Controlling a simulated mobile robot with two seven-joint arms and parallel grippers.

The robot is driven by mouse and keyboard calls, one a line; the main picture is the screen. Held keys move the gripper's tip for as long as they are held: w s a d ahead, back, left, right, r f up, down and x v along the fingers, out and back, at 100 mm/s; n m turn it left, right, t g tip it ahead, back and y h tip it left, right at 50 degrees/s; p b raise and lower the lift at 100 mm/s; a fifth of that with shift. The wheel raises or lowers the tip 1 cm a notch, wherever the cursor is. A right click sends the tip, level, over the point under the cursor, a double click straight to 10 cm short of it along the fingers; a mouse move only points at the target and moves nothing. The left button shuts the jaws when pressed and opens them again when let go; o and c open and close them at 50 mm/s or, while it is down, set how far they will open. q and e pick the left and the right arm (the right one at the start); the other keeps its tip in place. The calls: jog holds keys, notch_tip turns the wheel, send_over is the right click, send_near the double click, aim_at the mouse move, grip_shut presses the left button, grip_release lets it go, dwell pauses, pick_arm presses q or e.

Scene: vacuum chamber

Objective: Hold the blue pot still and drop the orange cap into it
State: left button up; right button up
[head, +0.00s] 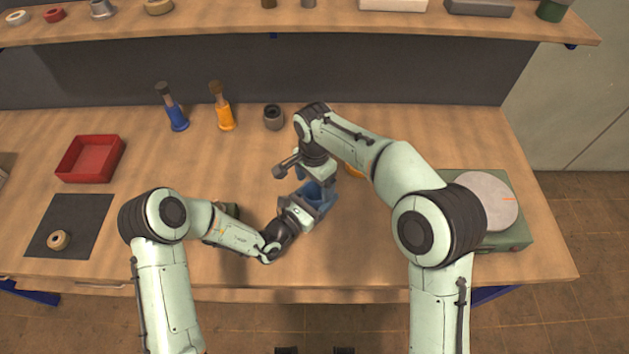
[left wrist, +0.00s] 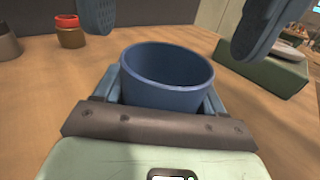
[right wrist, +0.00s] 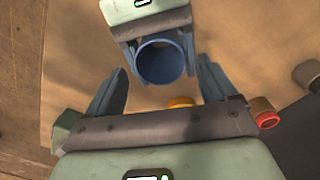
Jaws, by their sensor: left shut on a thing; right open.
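The blue pot (head: 312,191) is upright between the fingers of my left gripper (head: 306,205); its round open rim shows in the left wrist view (left wrist: 167,75) and the right wrist view (right wrist: 162,62). My left gripper is shut on it. My right gripper (right wrist: 158,88) is open, and its spread fingers show above and beyond the pot in the left wrist view. I see nothing between them. An orange round thing, seemingly the cap (right wrist: 180,101), peeks over the right gripper's palm; in the head view (head: 353,171) my right arm partly hides it. The pot's bottom cannot be made out.
A brown jar with a red top (left wrist: 70,32) and a grey cup (head: 273,117) stand behind. Blue (head: 177,115) and orange (head: 223,112) bottles, a red tray (head: 90,158) and a dark mat (head: 68,225) are left. A green device (head: 515,235) stands right. The front table edge is clear.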

dwell(0.4)
notch_tip(320, 180, up, 5)
dwell(0.8)
pick_arm(q)
jog(key=o, duration=1.2)
jog(key=shift+c, duration=0.2)
jog(key=shift+a, duration=0.1)
jog(key=v, duration=1.2)
